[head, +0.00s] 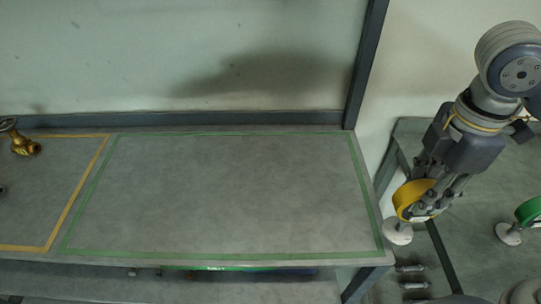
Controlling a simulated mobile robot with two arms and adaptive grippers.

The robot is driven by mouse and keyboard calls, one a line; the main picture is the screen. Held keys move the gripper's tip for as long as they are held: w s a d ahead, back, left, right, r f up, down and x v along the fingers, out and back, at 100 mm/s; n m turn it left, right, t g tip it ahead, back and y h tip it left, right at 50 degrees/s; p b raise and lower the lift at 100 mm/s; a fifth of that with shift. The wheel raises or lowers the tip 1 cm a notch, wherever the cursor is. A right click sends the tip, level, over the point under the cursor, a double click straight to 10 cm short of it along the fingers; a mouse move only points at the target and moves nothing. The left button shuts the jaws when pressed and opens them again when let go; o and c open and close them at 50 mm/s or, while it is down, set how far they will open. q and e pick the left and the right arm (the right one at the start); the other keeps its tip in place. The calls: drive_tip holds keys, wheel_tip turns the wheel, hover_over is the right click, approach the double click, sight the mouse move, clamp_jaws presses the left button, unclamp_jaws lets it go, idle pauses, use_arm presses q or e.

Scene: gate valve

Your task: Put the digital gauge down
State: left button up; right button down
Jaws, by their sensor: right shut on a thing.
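My right gripper (437,190) is at the right of the head view, pointing down, shut on a yellow-rimmed round gauge (407,196). I take this to be the digital gauge; its face is turned away and partly hidden by the fingers. A pale round part (398,232) shows just below the yellow rim. The gripper and gauge are just right of the grey bench (225,195), near its right edge. My left gripper is not in view.
A green outline (225,256) marks a large empty area on the bench. Left of it, a yellow outline (75,205) holds a brass valve (24,145). A green-rimmed round object (528,212) is at far right. A dark post (366,62) rises behind the bench's right end.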

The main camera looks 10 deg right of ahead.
drive_tip(key=shift+s+a+r, duration=0.1)
drive_tip(key=shift+s+r, duration=0.1)
drive_tip(key=shift+s, duration=0.25)
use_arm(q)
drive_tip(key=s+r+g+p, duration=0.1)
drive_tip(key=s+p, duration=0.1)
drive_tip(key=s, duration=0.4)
use_arm(e)
drive_tip(key=shift+w+a, duration=0.25)
drive_tip(key=shift+w, duration=0.25)
drive_tip(key=shift+w+a, duration=0.25)
drive_tip(key=shift+w, duration=0.25)
drive_tip(key=w+a+f+p, duration=0.2)
drive_tip(key=w, duration=0.4)
drive_tip(key=w+a+f+p, duration=0.2)
drive_tip(key=w+f+p, duration=0.1)
drive_tip(key=w, duration=0.4)
drive_tip(key=shift+a+f, duration=0.2)
drive_tip(key=shift+a, duration=0.2)
drive_tip(key=c, duration=1.6)
unclamp_jaws()
drive_tip(key=shift+s+f, duration=0.1)
drive_tip(key=shift+f, duration=0.05)
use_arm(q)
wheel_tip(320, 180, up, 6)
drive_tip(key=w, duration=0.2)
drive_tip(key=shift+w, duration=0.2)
use_arm(e)
drive_tip(key=o, duration=0.4)
